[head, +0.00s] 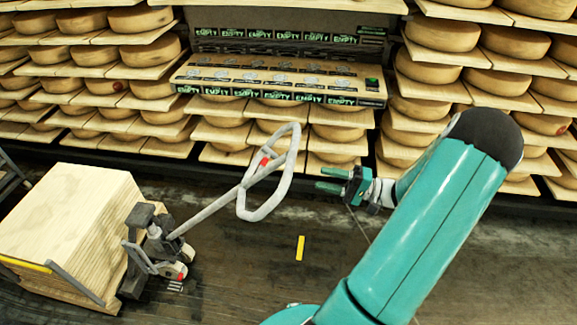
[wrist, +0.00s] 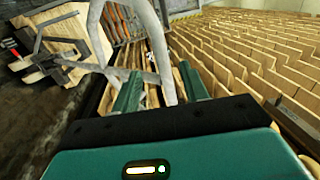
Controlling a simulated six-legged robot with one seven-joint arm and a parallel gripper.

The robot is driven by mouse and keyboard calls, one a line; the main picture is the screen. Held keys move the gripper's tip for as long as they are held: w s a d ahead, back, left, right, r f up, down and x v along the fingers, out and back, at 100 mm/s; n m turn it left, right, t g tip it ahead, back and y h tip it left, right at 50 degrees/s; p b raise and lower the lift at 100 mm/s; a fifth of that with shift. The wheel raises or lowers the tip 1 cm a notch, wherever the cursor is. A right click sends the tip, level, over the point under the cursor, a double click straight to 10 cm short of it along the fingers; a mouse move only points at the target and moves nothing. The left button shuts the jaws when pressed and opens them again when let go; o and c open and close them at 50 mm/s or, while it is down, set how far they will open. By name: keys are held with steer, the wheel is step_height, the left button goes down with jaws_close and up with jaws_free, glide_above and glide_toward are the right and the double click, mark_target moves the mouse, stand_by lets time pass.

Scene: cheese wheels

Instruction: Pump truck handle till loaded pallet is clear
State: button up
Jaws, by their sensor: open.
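The pallet truck's grey loop handle (head: 246,207) leans up and to the right from the truck (head: 160,240) in the head view, with a red part near its top. My gripper (head: 326,180) is open just right of the loop, with its fingers pointing left toward it. In the wrist view the handle (wrist: 101,40) shows beyond and around the open fingers of my gripper (wrist: 163,88). I cannot tell whether they touch. The loaded pallet (head: 70,225) carries a stack of pale boards at the left. The gap under it is not clear to see.
Shelves of cheese wheels (head: 440,35) line the back wall. A shelf panel (head: 280,78) with "EMPTY" labels sits in the middle. A yellow strip (head: 300,248) lies on the dark floor (head: 245,280). The floor between truck and arm is otherwise free.

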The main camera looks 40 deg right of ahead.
steer(key=x, duration=1.3)
steer(key=shift+a, duration=0.15)
steer(key=shift+c, duration=0.4)
steer(key=shift+r, duration=0.1)
jaws_close()
